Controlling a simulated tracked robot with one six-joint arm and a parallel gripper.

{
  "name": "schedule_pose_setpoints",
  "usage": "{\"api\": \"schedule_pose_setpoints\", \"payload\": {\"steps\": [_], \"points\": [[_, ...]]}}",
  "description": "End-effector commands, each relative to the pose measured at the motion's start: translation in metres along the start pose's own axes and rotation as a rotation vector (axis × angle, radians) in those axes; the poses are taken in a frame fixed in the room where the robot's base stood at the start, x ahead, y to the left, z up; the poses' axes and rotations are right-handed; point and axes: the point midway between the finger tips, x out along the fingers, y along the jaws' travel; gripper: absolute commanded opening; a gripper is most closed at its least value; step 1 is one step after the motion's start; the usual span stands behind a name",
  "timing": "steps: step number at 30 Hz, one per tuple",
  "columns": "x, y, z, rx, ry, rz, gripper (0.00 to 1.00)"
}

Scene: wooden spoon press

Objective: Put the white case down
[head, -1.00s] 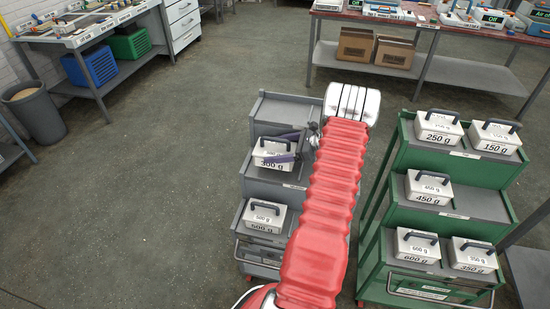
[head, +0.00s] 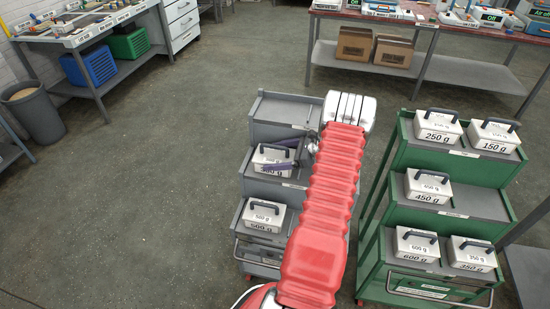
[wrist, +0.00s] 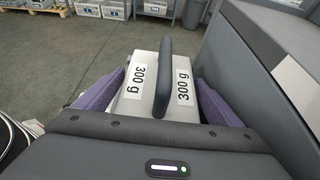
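The white case (head: 270,158) marked 300 g has a dark handle and is at the middle shelf of the grey cart (head: 290,113). The case also shows large in the wrist view (wrist: 146,108), with a 300 g label on each side of the handle. My gripper (head: 284,155) has purple fingers, one on each side of the case body; in the wrist view my gripper (wrist: 158,100) is shut on the case. The case looks upright. Whether its underside touches the shelf cannot be told; its base is partly hidden.
A white 500 g case (head: 264,216) sits on the grey cart's lower shelf. A green cart (head: 400,160) at right holds several white cases. A workbench (head: 440,70) with boxes beneath stands at the back.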

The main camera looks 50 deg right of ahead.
Motion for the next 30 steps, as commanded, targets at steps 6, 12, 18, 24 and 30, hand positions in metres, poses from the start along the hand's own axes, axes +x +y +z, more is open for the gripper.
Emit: {"api": "schedule_pose_setpoints", "payload": {"steps": [6,12,18,24,30], "points": [[-0.004,0.000,0.002,0.000,0.000,-0.001,0.89],[-0.027,-0.001,0.002,0.000,0.001,-0.003,0.89],[-0.062,-0.001,0.002,0.000,0.000,-0.004,0.89],[-0.096,0.000,0.002,-0.001,0.000,-0.002,0.89],[-0.117,0.000,0.002,-0.001,0.000,0.000,0.89]]}}
